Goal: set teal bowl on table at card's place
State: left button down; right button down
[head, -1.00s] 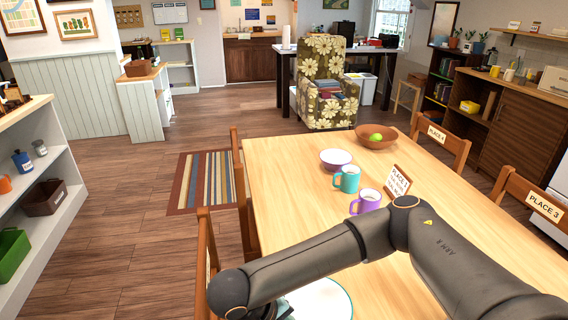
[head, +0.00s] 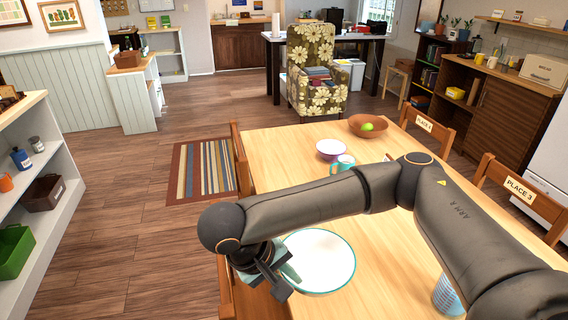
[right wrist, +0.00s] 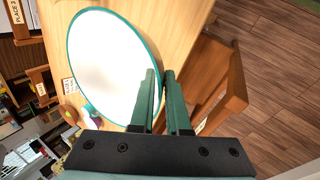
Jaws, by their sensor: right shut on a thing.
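The teal bowl (head: 322,262), white inside with a teal rim, shows over the near left part of the wooden table (head: 280,205). My right gripper (head: 284,277) is shut on its left rim. In the right wrist view the bowl (right wrist: 105,65) fills the left side next to the gripper's fingers (right wrist: 163,88). I cannot tell whether the bowl touches the table. A place card (right wrist: 70,86) shows beyond the bowl in the right wrist view; in the head view my arm hides nearly all of it. My left gripper is not in view.
A teal mug (head: 342,163), a purple-rimmed bowl (head: 331,149) and a wooden bowl (head: 368,126) with a green fruit stand farther back on the table. A blue patterned cup (head: 447,296) stands near right. Chairs (head: 503,190) line the table. A striped rug (head: 205,170) lies left.

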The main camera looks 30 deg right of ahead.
aim_at(279, 151)
jog(key=j+z, duration=0.2)
jog(key=j, duration=0.6)
jog(key=j+z, duration=0.2)
jog(key=j, duration=0.55)
jog(key=i+j+z, duration=0.1)
jog(key=j, duration=0.25)
jog(key=i+j+z, duration=0.15)
jog(key=j, duration=0.25)
jog(key=i+j+z, duration=0.15)
jog(key=i+j, duration=0.15)
jog(key=i+j+z, duration=0.15)
jog(key=j, duration=0.25)
jog(key=i+j+z, duration=0.3)
jog(key=i+j, duration=0.25)
jog(key=i, duration=0.3)
jog(key=i+j+z, duration=0.3)
jog(key=i+j, duration=0.4)
jog(key=i+j+z, duration=0.2)
jog(key=i, duration=0.25)
jog(key=i+j+z, duration=0.15)
jog(key=i+j, duration=0.25)
jog(key=i+l+z, duration=0.2)
jog(key=i, duration=0.25)
jog(key=i+l+z, duration=0.2)
jog(key=i, duration=0.3)
